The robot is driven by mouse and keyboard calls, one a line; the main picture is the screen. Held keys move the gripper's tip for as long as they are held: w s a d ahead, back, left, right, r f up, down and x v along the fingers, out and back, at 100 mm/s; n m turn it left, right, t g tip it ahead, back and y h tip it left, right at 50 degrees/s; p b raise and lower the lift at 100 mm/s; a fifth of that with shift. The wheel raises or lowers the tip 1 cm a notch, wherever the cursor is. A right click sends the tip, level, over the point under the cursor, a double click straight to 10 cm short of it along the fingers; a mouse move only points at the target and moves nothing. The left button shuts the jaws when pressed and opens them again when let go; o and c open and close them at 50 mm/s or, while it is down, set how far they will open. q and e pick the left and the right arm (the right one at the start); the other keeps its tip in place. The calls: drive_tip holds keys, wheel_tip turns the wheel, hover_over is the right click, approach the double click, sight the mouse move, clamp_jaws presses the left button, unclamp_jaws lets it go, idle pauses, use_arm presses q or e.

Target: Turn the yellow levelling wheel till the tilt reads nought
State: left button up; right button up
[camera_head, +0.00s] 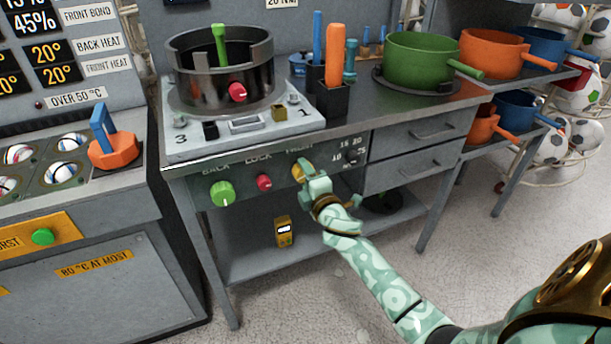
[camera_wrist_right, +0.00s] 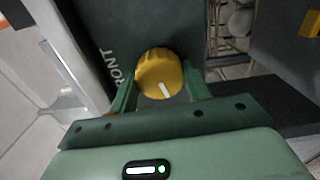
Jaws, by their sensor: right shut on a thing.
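The yellow wheel (camera_head: 297,172) is a round knob on the bench's front panel, beneath the word FRONT. My right gripper (camera_head: 308,178) is at it, coming from the lower right. In the right wrist view, the yellow wheel (camera_wrist_right: 160,73) sits between the two green fingers (camera_wrist_right: 160,92), which are shut on its sides. A white mark shows on its lower part. A small yellow device (camera_head: 283,231) with a lit display is below the panel; its reading is too small to make out. My left gripper is not in view.
A green knob (camera_head: 222,194) and a red knob (camera_head: 264,182) are left of the wheel on the same panel. A grey press plate (camera_head: 240,135) with a dark ring (camera_head: 222,70) stands above. Pots (camera_head: 420,60) stand at the right. The floor in front is open.

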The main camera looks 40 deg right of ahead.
drive_tip(key=shift+f, duration=0.1)
idle(0.3)
drive_tip(key=o, duration=1)
use_arm(q)
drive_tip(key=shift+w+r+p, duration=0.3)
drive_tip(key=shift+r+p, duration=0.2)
drive_tip(key=shift+p, duration=0.1)
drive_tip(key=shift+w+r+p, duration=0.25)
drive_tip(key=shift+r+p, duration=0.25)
drive_tip(key=shift+p, duration=0.05)
use_arm(e)
drive_tip(key=v, duration=1.6)
drive_tip(key=shift+s+a, duration=0.1)
drive_tip(key=shift+s, duration=0.05)
